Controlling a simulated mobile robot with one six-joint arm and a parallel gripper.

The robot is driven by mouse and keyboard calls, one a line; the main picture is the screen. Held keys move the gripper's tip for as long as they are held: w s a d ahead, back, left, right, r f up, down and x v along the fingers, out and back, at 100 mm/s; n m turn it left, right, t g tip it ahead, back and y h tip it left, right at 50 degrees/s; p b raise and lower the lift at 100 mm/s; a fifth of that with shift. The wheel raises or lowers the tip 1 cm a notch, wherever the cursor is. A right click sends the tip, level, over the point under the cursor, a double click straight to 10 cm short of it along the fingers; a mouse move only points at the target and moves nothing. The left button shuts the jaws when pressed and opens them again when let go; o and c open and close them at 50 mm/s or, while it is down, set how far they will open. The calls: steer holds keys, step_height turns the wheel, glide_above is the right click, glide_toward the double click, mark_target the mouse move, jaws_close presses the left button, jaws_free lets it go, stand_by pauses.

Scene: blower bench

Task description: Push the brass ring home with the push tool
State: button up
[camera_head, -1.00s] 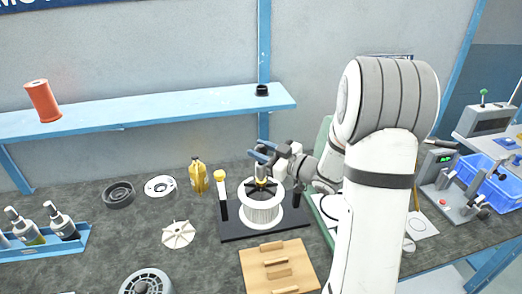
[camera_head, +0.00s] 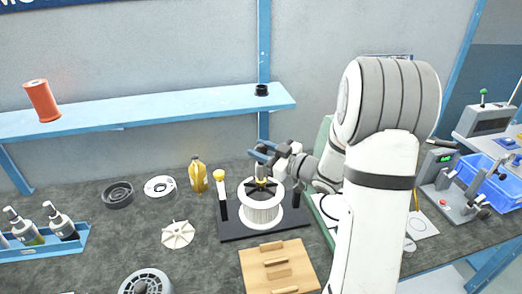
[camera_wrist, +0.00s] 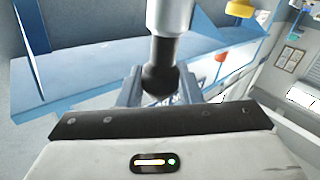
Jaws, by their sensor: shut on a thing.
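My gripper (camera_head: 264,155) is shut on the push tool (camera_head: 261,169) and holds it upright above the middle of the white ribbed drum (camera_head: 261,208). In the wrist view the push tool (camera_wrist: 164,45) shows as a grey cylinder with a black rounded part between the fingers. The drum stands on a black base plate (camera_head: 233,229), with dark spokes at its open top. A small brass-coloured bit, likely the brass ring (camera_head: 261,181), shows at the tool's lower end. I cannot tell whether they touch or how deep the ring sits.
A yellow-capped white post (camera_head: 220,189) stands on the plate left of the drum, with a yellow bottle (camera_head: 198,175) behind. A wooden board (camera_head: 279,268) lies in front. A white spoked wheel (camera_head: 177,234) lies on the left. The blue shelf (camera_head: 150,108) runs along the wall.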

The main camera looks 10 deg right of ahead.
steer(key=shift+f+b, duration=0.75)
steer(key=shift+f, duration=0.15)
stand_by(0.8)
steer(key=shift+r, duration=0.15)
steer(key=shift+r+p, duration=2.35)
steer(key=shift+r, duration=1.1)
steer(key=shift+f, duration=0.15)
